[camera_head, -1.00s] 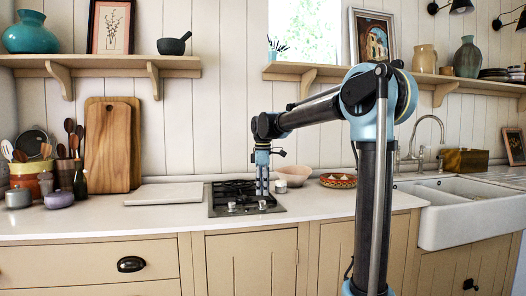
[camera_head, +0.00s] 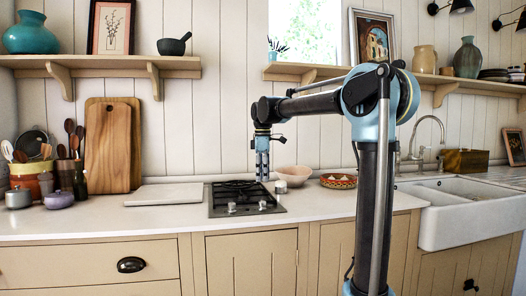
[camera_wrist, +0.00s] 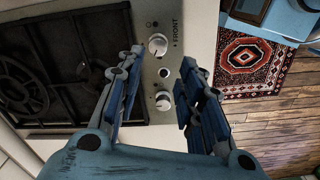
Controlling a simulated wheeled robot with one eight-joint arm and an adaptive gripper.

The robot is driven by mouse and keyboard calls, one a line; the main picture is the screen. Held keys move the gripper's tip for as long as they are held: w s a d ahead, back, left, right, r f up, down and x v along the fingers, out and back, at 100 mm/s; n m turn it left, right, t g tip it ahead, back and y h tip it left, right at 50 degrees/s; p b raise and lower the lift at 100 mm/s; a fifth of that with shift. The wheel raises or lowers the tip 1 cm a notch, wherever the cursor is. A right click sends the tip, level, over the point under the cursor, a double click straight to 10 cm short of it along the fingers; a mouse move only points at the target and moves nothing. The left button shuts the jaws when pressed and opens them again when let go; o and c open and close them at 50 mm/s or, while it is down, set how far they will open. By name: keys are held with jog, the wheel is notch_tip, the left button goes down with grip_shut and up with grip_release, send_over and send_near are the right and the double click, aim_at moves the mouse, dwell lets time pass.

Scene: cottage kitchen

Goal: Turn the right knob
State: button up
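The hob's right knob (camera_head: 263,205) is a small silver dial on the front strip, with a matching left knob (camera_head: 232,207) beside it. My gripper (camera_head: 262,178) is raised above the right side of the hob, apart from the knobs. In the wrist view its two fingers are spread, with nothing between them (camera_wrist: 161,60). By the hob's orientation, the right knob is the upper dial in that view (camera_wrist: 158,44), beyond the fingertips, beside the word FRONT. The left knob is the lower dial (camera_wrist: 163,100), seen between the fingers.
The black hob (camera_head: 220,208) has grates behind the knobs. A pale board (camera_head: 163,194) lies to its left. A pink bowl (camera_head: 294,175) and a patterned dish (camera_head: 338,181) stand to its right. A shelf (camera_head: 290,72) runs above. The counter in front is clear.

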notch_tip(320, 180, up, 10)
jog(key=shift+r, duration=0.15)
dwell(1.4)
dwell(0.3)
notch_tip(320, 180, up, 12)
dwell(0.7)
